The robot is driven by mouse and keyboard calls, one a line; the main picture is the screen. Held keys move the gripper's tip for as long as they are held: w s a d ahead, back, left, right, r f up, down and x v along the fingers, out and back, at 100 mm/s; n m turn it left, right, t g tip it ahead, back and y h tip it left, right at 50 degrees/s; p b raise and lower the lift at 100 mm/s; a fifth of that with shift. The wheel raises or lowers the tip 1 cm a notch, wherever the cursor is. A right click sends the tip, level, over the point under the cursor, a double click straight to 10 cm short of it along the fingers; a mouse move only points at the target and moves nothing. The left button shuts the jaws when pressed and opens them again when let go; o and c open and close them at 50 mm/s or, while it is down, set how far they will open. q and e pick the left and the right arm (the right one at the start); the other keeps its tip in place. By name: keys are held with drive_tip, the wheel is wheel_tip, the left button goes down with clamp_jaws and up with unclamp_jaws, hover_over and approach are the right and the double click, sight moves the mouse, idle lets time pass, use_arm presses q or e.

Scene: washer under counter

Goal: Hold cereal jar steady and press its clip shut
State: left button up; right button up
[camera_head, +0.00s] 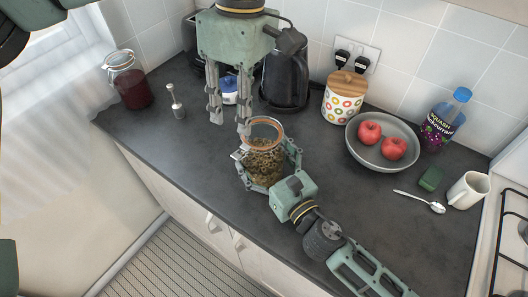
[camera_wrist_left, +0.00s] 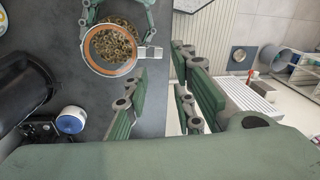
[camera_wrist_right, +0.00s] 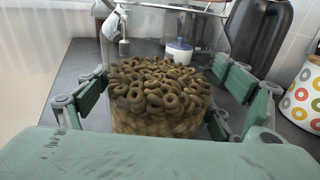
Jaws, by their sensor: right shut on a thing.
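The cereal jar (camera_head: 264,160) is clear glass with an orange seal ring, full of brown cereal hoops, and stands upright on the counter. My right gripper (camera_head: 268,163) is shut around its body; its pads flank the glass in the right wrist view (camera_wrist_right: 160,105). The metal clip (camera_wrist_left: 150,53) sticks out from the lid's rim in the left wrist view, and at the rim's left in the head view (camera_head: 239,153). My left gripper (camera_head: 229,118) points down, open and empty, just behind and above the jar. One fingertip is close to the lid; I cannot tell if it touches.
A black kettle (camera_head: 286,78) and a blue-lidded pot (camera_head: 230,92) stand behind. A doughnut-patterned canister (camera_head: 342,100), a bowl (camera_head: 372,153) with apples and a squash bottle (camera_head: 442,122) are to the right. A red jar (camera_head: 132,88) stands left. The counter's front edge is near the jar.

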use_arm(q)
drive_tip(key=shift+r+n, duration=0.15)
drive_tip(key=shift+n, duration=0.85)
drive_tip(key=c, duration=0.4)
drive_tip(key=shift+w+r+n, duration=0.1)
drive_tip(key=shift+r+n, duration=0.05)
drive_tip(key=shift+n, duration=0.85)
clamp_jaws()
drive_tip(key=r+n, duration=0.1)
drive_tip(key=n, duration=0.9)
drive_tip(key=r+n, duration=0.2)
drive_tip(key=n, duration=0.8)
drive_tip(key=w+r+n, duration=0.1)
drive_tip(key=n, duration=0.9)
drive_tip(key=shift+d+r, duration=0.2)
drive_tip(key=shift+d, duration=0.2)
